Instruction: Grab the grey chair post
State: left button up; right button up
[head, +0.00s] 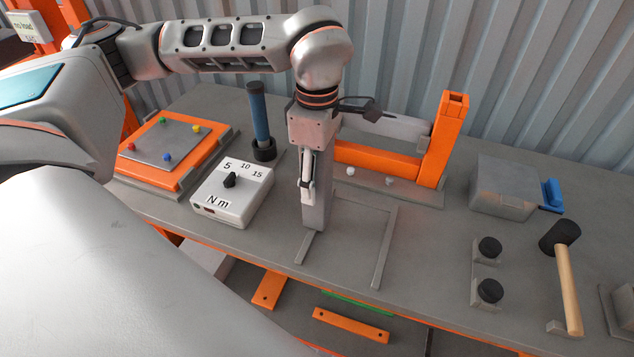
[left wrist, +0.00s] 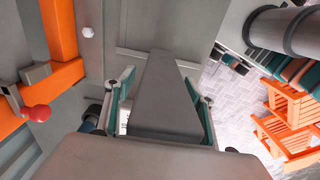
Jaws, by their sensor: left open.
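The grey chair post (head: 319,210) stands upright on the bench near its front edge, beside a thin grey outline frame (head: 385,245). My left gripper (head: 310,186) points down over the post's upper part and covers much of it in the head view. In the left wrist view the post (left wrist: 165,85) runs between the two teal-lined fingers of the gripper (left wrist: 160,105). The fingers are open around the post. Whether either finger touches it is hard to tell. My right gripper is not in view.
A white torque box (head: 245,205) and a blue-handled tool (head: 260,120) stand to the left. An orange chair part (head: 440,150) lies behind to the right. A grey box (head: 503,185), black knobs (head: 489,248) and a mallet (head: 567,285) are further right.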

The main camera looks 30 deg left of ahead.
pick_arm(q)
grip_shut()
jog(key=shift+r, duration=0.15)
